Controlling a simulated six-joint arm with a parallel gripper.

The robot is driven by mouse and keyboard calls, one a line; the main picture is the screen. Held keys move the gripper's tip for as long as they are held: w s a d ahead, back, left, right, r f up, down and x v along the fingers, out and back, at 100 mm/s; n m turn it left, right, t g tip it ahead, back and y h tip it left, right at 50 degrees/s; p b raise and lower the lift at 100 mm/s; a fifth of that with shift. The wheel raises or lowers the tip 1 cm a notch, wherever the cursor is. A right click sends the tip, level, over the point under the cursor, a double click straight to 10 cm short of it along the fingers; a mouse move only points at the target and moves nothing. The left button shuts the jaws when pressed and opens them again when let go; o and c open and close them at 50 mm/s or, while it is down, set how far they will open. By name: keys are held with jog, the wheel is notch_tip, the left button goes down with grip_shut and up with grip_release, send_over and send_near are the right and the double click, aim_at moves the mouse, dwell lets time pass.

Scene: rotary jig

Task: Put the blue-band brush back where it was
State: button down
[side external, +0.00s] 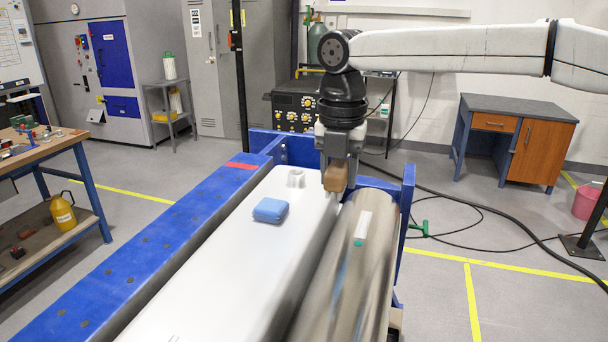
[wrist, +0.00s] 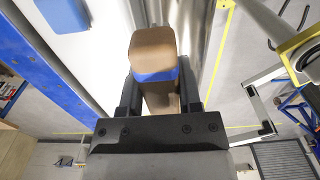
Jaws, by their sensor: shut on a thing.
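My gripper (side external: 337,172) is shut on the blue-band brush (side external: 335,182), a brown block hanging below the jaws. In the wrist view the brush (wrist: 152,50) sits between the two dark fingers (wrist: 158,88), with its blue band showing just ahead of the fingertips. In the side view the brush is at the far end of the jig, near the gap between the white panel (side external: 225,262) and the metal cylinder (side external: 340,268). I cannot tell whether it touches either one. The blue band is not clear in the side view.
A blue sponge-like block (side external: 270,210) lies on the white panel, with a small pale fitting (side external: 296,178) behind it. The cylinder carries a white label (side external: 363,225) and a green dot. A blue beam (side external: 160,242) with a red mark (side external: 241,165) runs along the left.

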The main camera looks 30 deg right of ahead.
jog(key=s+a+r, duration=0.3)
jog(key=s+a, duration=0.5)
jog(key=s, duration=0.1)
jog(key=shift+s+a+r, duration=0.15)
jog(key=shift+s+a, duration=0.05)
jog(key=shift+a, duration=0.05)
send_over(242, 256)
jog(key=s, duration=0.1)
jog(key=f, duration=0.8)
jog(key=shift+s+d+f, duration=0.1)
jog(key=shift+d+f, duration=0.1)
jog(key=shift+d, duration=0.15)
jog(key=shift+w+a+f, duration=0.2)
jog(key=shift+w+f, duration=0.15)
jog(key=shift+f, duration=0.1)
jog(key=shift+w+a+f, duration=0.15)
jog(key=shift+w+f, duration=0.1)
jog(key=shift+f, duration=1.6)
